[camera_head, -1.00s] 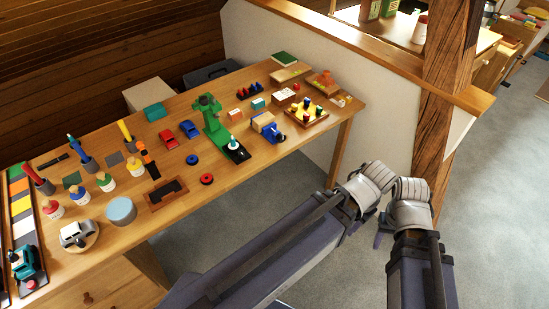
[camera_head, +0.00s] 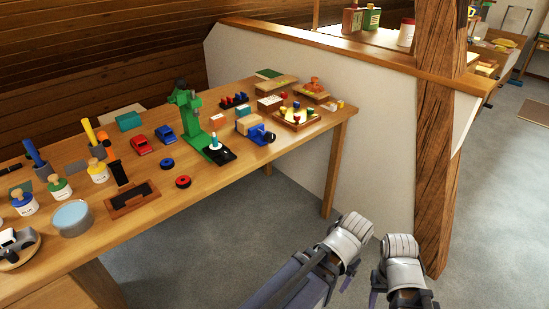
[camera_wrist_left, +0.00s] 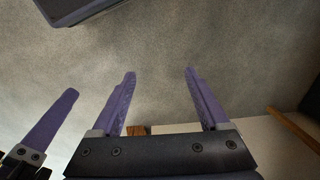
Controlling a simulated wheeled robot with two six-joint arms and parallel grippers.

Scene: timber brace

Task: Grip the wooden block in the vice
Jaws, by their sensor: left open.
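The blue vice (camera_head: 262,136) stands near the right end of the wooden workbench. A pale wooden block (camera_head: 249,124) sits at it; whether the jaws touch the block is too small to tell. My left gripper (camera_head: 346,281) hangs over the floor in front of the bench, well apart from the vice. In the left wrist view its two purple fingers (camera_wrist_left: 160,76) are spread with nothing between them. My right gripper (camera_head: 375,298) is beside it on the right, mostly hidden by its own wrist. One purple finger of it (camera_wrist_left: 50,122) shows in the left wrist view.
A green press (camera_head: 190,118) stands left of the vice, and a tray with coloured pegs (camera_head: 296,119) lies to its right. Two red and blue toy cars (camera_head: 165,133) lie farther left. The grey floor before the bench is clear.

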